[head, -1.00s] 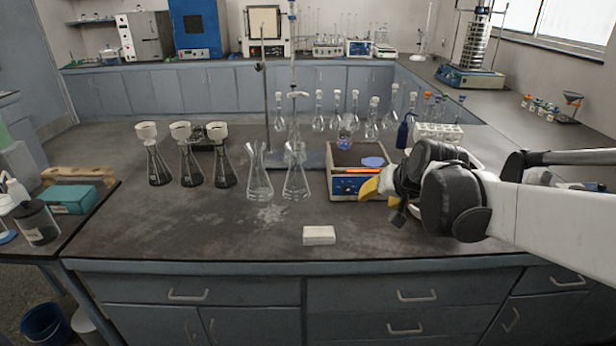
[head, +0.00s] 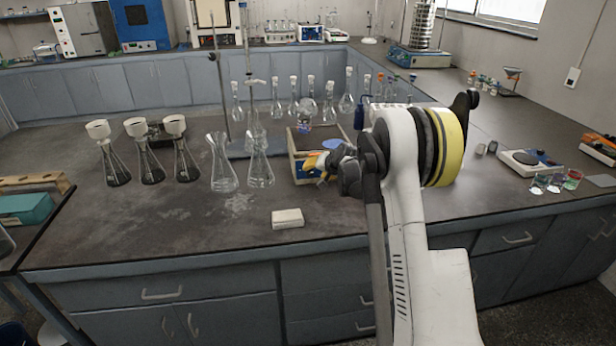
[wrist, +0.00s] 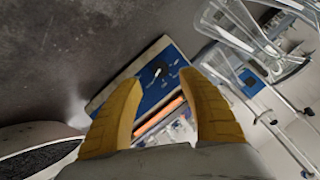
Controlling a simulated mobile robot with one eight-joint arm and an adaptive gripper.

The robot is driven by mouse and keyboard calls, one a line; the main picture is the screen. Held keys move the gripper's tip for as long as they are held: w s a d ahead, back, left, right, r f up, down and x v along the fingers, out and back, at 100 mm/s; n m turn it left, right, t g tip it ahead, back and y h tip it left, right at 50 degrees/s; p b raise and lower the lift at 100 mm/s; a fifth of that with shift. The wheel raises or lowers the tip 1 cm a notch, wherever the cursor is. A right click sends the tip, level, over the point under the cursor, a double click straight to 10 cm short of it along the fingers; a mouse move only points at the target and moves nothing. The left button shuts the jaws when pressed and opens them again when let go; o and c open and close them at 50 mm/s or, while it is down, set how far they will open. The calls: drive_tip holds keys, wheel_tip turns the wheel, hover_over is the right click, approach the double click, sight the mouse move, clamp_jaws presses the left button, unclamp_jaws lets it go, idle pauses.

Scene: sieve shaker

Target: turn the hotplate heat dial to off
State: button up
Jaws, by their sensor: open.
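The hotplate appears to be the boxy cream-edged unit (head: 294,160) with a blue front, right of the middle of the bench in the head view. My yellow-fingered gripper (head: 317,164) is at its front and hides most of that face. In the wrist view the blue panel (wrist: 147,97) shows between and beyond my fingers. A dark round dial (wrist: 158,71) with a white pointer sits on it, with small white marks around. My gripper (wrist: 163,77) is open, one finger to each side of the dial's line of view. I cannot tell whether either finger touches it.
Clear conical flasks (head: 222,164) stand just left of the unit. Several flasks with filter funnels (head: 150,155) are further left. The bench front is otherwise clear. Glassware stands behind the unit.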

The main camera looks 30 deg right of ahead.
sight(310, 173)
drive_tip(key=b+x, duration=0.2)
drive_tip(key=x, duration=0.4)
drive_tip(key=shift+f, duration=0.1)
clamp_jaws()
